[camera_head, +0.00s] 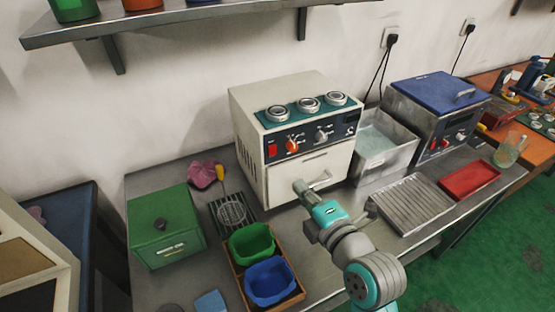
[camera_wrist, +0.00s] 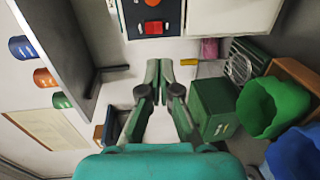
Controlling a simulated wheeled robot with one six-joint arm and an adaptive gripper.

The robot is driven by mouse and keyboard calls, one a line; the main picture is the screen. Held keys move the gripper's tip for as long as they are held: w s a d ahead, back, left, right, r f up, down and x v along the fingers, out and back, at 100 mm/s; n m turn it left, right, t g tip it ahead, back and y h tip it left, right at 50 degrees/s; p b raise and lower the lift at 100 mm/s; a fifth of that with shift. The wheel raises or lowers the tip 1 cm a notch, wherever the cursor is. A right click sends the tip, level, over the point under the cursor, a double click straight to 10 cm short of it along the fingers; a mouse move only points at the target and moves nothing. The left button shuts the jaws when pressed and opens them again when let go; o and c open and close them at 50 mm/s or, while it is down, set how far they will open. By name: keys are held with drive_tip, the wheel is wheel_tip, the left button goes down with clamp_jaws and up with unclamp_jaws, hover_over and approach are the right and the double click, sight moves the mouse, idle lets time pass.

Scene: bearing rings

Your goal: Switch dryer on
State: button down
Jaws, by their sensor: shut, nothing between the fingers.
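A cream box-shaped appliance (camera_head: 245,120), which looks like the dryer, stands on the steel bench. Its dark front panel carries a red switch (camera_head: 271,150), an orange knob (camera_head: 292,146) and a grey knob (camera_head: 321,136). In the wrist view the red switch (camera_wrist: 154,27) is at the top, beyond my fingertips and apart from them. Whether it is on or off I cannot tell. My gripper (camera_wrist: 165,65) is shut and empty, its fingers meeting at the tips. In the head view my arm's wrist is in front of the appliance and the fingers are not clearly seen.
A green box (camera_head: 165,225), a green bin (camera_head: 251,243) and a blue bin (camera_head: 270,283) stand left of my arm. A wall shelf (camera_head: 170,22) hangs above. A steel basin (camera_head: 384,145), a blue-lidded machine (camera_head: 436,110) and a red tray (camera_head: 469,181) are to the right.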

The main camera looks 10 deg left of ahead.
sight(273, 155)
drive_tip(key=x, duration=1.2)
drive_tip(key=shift+w+a, duration=0.15)
drive_tip(key=shift+w+a+f, duration=0.1)
drive_tip(key=shift+w+a, duration=0.05)
drive_tip(key=shift+w, duration=0.05)
